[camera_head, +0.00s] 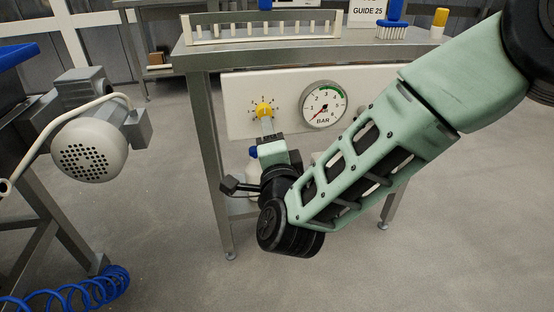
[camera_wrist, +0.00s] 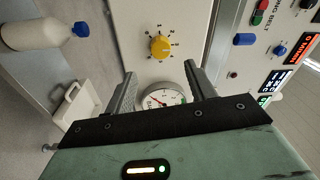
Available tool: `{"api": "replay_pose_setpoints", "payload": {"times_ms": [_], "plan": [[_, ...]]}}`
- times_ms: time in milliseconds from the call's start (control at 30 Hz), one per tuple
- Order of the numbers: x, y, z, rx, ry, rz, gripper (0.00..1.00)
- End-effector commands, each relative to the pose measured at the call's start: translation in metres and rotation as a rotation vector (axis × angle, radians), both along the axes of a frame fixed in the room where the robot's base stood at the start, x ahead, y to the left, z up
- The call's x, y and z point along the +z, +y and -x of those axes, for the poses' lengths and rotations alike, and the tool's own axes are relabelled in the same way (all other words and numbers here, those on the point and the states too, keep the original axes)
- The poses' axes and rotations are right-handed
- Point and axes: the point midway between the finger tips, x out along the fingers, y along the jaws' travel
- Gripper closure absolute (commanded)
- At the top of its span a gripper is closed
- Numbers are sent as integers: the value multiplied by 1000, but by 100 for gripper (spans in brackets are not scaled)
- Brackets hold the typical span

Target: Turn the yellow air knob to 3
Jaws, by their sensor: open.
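The yellow air knob (camera_head: 264,110) is on a pale panel (camera_head: 240,90) under the steel table, with a ring of small marks around it. The wrist view also shows the yellow knob (camera_wrist: 160,46), beyond my fingertips and between their lines. My gripper (camera_wrist: 160,72) is open and empty. In the head view my gripper (camera_head: 265,128) is just below the knob, partly hidden by my wrist.
A white bottle (camera_wrist: 38,34) with a blue cap and a white container (camera_wrist: 75,105) are beside the panel. A grey motor (camera_head: 90,150) stands at the left, a blue coiled hose (camera_head: 75,290) below. A brush (camera_head: 391,28) is on the tabletop. The floor between is clear.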

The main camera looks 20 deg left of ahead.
Motion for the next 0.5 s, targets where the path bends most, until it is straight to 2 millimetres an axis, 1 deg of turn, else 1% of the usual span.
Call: {"api": "replay_pose_setpoints", "payload": {"times_ms": [33, 200, 333, 500], "plan": [[2, -5, 12, 3, 2, 5, 45], [-2, -23, 44, 3, 2, 4, 45], [-4, -33, 63, 2, 2, 2, 45], [-5, -40, 75, 1, 0, 1, 45]]}}
